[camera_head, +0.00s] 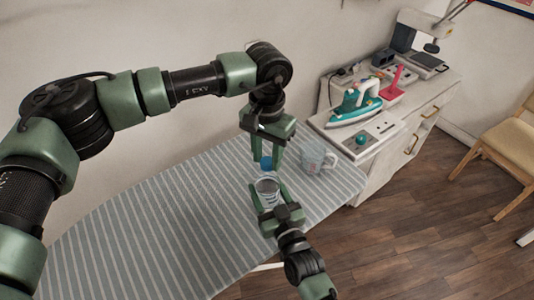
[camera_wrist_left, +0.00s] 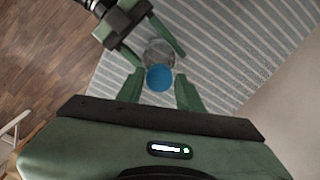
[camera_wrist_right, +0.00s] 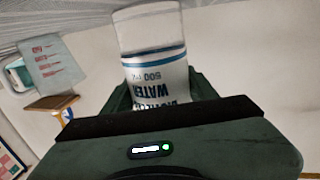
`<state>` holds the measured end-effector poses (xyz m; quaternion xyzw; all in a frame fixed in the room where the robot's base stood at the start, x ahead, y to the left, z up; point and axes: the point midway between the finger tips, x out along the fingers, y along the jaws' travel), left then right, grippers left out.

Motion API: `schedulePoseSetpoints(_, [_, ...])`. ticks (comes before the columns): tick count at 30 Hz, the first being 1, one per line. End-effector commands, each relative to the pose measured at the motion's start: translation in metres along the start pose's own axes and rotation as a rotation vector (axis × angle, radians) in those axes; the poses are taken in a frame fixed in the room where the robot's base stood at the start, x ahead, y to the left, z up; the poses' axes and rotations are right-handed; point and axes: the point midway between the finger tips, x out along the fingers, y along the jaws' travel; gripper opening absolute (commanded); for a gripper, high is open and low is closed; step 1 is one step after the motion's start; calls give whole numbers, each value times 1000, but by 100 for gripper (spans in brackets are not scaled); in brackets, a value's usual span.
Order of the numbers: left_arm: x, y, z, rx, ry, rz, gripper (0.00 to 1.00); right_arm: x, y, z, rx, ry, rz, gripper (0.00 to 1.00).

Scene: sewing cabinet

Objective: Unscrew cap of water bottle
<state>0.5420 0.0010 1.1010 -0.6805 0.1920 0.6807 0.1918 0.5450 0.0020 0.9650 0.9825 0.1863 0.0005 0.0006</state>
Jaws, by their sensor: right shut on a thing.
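The water bottle (camera_head: 267,185) is clear with a blue cap (camera_head: 266,162) at its upper end. My right gripper (camera_head: 270,194) is shut on the bottle's body, above the striped board. In the right wrist view the bottle (camera_wrist_right: 155,65) shows a white label with WATER printed on it; its cap is out of that view. My left gripper (camera_head: 266,158) points down from above, its open fingers on either side of the cap. In the left wrist view the cap (camera_wrist_left: 159,77) lies between the fingertips, with gaps on both sides.
The striped ironing board (camera_head: 150,225) is otherwise largely bare. A clear measuring jug (camera_head: 315,157) stands on it just right of the left gripper. A teal iron (camera_head: 355,106) sits on the white cabinet (camera_head: 405,150) beyond. A wooden chair (camera_head: 505,145) is far right.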

Motion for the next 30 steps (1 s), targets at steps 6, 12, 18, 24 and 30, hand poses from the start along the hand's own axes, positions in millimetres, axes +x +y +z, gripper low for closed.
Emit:
schedulePoseSetpoints(6, [0, 0, 0, 0, 0, 0, 0, -1, 0, 3, 0, -7, -1, 0])
schedulePoseSetpoints(12, [0, 0, 0, -108, 0, -1, 0, -1, 0, 4, 0, -8, -1, 0])
schedulePoseSetpoints(18, [0, -1, 0, -543, 0, -1, 0, -1, 0, 4, 0, -8, 0, 0])
schedulePoseSetpoints(24, [0, -1, 1, -1023, 0, -1, 0, -1, 0, 4, 1, -8, 0, 0])
schedulePoseSetpoints(30, [-1, -1, 2, -1502, -1, -1, 0, -1, 0, 4, 1, -8, 0, 0])
